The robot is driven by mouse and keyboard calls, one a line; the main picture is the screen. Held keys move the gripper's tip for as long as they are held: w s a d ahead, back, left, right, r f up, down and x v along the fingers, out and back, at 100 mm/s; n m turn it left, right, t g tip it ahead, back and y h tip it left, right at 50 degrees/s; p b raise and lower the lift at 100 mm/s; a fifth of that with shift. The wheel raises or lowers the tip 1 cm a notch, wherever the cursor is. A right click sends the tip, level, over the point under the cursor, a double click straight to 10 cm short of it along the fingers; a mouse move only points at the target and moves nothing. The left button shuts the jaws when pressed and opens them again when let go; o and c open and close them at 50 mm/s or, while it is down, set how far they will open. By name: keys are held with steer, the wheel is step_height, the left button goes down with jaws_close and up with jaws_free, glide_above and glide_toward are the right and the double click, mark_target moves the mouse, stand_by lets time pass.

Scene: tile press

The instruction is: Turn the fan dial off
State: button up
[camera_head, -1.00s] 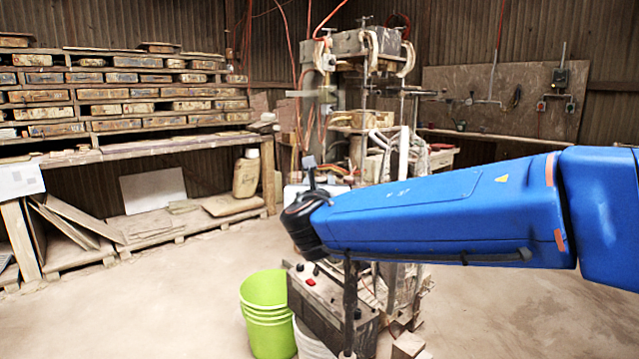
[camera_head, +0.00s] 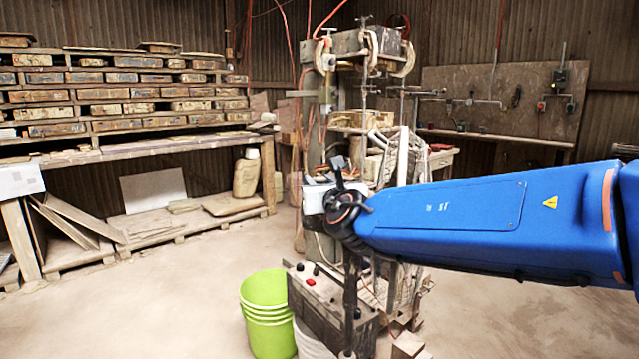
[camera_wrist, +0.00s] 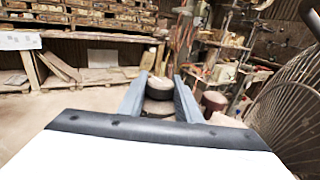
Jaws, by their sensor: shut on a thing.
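The wrist view shows a round knob with a dark side and pale top, which looks like the fan dial (camera_wrist: 160,87). My gripper (camera_wrist: 160,92) has its two grey fingers on either side of it and is shut on it. The knob's marks are too small to read. A second, reddish-brown round knob (camera_wrist: 213,103) stands to the right, outside the fingers. A curved wire guard (camera_wrist: 292,112), like a fan's, fills the right edge. In the head view my gripper (camera_head: 338,168) is at a white box (camera_head: 314,198), and the dial is hidden there.
The press frame (camera_head: 350,45) rises behind my gripper. Below stand a control box (camera_head: 318,292) with a red button and stacked green buckets (camera_head: 266,300). A shelf of boards (camera_head: 190,146) lines the left wall. The floor at front left is clear.

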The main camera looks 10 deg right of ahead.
stand_by(0.3)
steer(key=o, duration=1.1)
steer(key=shift+a+m+h, duration=0.1)
steer(key=shift+m+h, duration=0.5)
steer(key=shift+h, duration=0.4)
